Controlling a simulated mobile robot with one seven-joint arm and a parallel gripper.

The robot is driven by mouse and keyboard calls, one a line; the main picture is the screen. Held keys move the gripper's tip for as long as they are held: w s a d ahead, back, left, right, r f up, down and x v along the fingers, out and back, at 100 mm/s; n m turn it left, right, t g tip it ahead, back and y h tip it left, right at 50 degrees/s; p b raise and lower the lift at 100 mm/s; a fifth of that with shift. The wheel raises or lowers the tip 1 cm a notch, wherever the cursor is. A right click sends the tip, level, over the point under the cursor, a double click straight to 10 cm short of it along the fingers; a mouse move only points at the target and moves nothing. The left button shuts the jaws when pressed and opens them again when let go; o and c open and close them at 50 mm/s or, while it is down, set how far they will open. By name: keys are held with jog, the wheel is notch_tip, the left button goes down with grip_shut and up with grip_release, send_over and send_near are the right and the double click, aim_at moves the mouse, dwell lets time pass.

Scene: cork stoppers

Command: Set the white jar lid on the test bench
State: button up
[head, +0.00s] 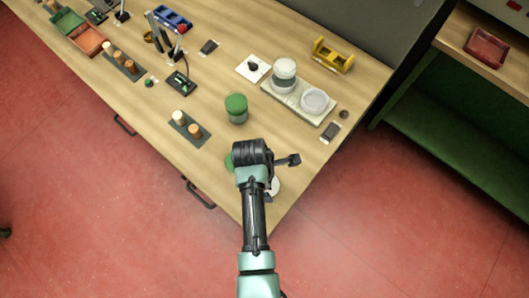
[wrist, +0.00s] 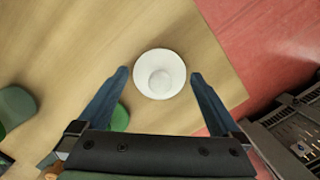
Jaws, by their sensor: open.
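In the head view only a sliver of the lid (head: 275,188) shows beside my arm. My gripper (wrist: 160,75) is open and empty above the lid, its two fingers apart on either side of it. In the head view my gripper (head: 270,160) hides much of the lid. A lower wooden bench (head: 455,38) with a green shelf stands at the right; I cannot tell if it is the test bench.
A green jar (head: 236,108) stands left of my gripper, and a green disc (wrist: 120,118) lies near the left finger. The table edge is close.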

notch_tip(320, 180, up, 11)
jog(key=a, duration=0.2)
jog(key=w+r+m+t+y, duration=0.1)
jog(key=w+r+m+t, duration=0.55)
jog(key=w+r, duration=0.85)
jog(key=w+r+m+t, duration=0.35)
jog(key=r+t, duration=0.45)
jog(key=r, duration=1)
notch_tip(320, 180, up, 17)
jog(key=s+d+m+t+y, duration=0.1)
jog(key=s+m+t, duration=0.1)
jog(key=m+t, duration=0.25)
jog(key=s+d+r+m+t, duration=0.1)
jog(key=s+r+m+t, duration=0.1)
jog(key=s+r+t, duration=0.2)
jog(key=s+r+m+t, duration=0.3)
jog(key=s+r, duration=0.5)
jog(key=r, duration=0.4)
jog(key=shift+s+d+r+t, duration=0.15)
jog(key=shift+d+r+t, duration=0.25)
jog(key=shift+t, duration=0.1)
